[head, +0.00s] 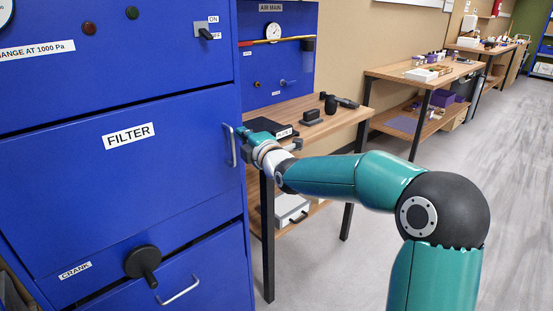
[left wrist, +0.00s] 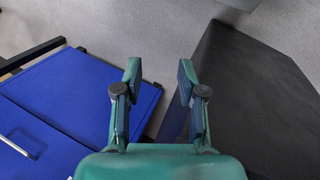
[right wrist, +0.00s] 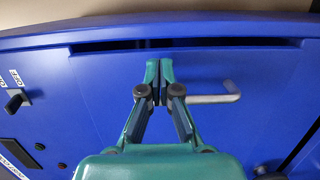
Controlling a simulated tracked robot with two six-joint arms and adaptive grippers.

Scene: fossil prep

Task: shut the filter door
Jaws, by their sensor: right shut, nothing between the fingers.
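The blue filter door (head: 125,185) bears a FILTER label and a vertical metal handle (head: 231,146) near its right edge. In the right wrist view the door (right wrist: 210,70) shows a dark gap along its handle-side edge, so it looks slightly ajar. My right gripper (head: 243,132) is shut and empty, at the door's handle-side edge beside the handle. In the right wrist view its closed tips (right wrist: 153,82) lie next to the handle (right wrist: 220,98); contact with the door cannot be told. My left gripper (left wrist: 158,75) is open and empty, away from the door.
A black crank (head: 143,262) and a drawer handle (head: 179,291) stick out below the door. A switch (head: 206,32) sits above it. A wooden bench (head: 330,118) with dark tools stands right of the cabinet. The floor at right is clear.

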